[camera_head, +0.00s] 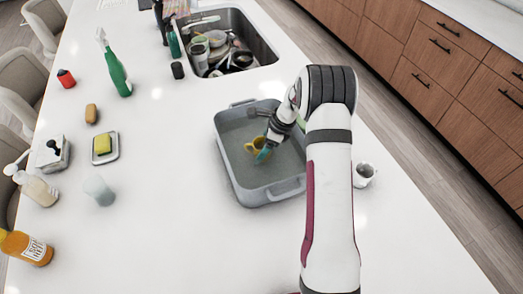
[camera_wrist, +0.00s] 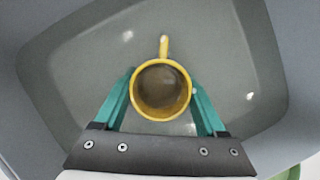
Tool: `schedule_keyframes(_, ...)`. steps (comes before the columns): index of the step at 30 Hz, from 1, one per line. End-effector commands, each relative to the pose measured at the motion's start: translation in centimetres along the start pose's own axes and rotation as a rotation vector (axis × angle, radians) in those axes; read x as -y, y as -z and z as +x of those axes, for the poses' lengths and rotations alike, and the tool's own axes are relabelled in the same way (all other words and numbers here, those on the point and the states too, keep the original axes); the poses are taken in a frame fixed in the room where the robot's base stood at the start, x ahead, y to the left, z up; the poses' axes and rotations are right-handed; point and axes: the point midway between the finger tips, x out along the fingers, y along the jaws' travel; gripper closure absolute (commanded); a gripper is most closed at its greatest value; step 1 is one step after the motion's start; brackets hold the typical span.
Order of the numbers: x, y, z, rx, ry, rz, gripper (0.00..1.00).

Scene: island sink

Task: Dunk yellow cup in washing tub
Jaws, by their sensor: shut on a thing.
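The yellow cup (camera_wrist: 161,115) is held between the teal fingers of my gripper (camera_wrist: 160,100), which is shut on its sides. In the wrist view I look down into the cup's open mouth, with its handle pointing to the top of the picture. The grey washing tub (camera_head: 228,169) stands on the white counter. In the head view the cup (camera_head: 254,149) and my gripper (camera_head: 263,152) are inside the tub's outline, low over its floor. The tub's floor also shows around the cup in the wrist view (camera_wrist: 75,75). I cannot tell whether the cup touches water or the floor.
A sink (camera_head: 262,50) full of dishes lies behind the tub. A white mug (camera_head: 364,174) stands close to the tub's right side.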

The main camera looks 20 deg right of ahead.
Motion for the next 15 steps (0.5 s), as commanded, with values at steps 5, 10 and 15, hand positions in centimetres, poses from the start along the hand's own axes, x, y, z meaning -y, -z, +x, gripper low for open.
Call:
schedule_keyframes(5, 0.1, -0.8, -1.9, 0.001, 0.003, -0.002, 0.87)
schedule_keyframes(10, 0.1, -1.5, -3.7, 0.001, 0.002, -0.001, 0.87)
schedule_keyframes(15, 0.1, -2.2, -5.4, 0.000, 0.003, -0.002, 0.87)
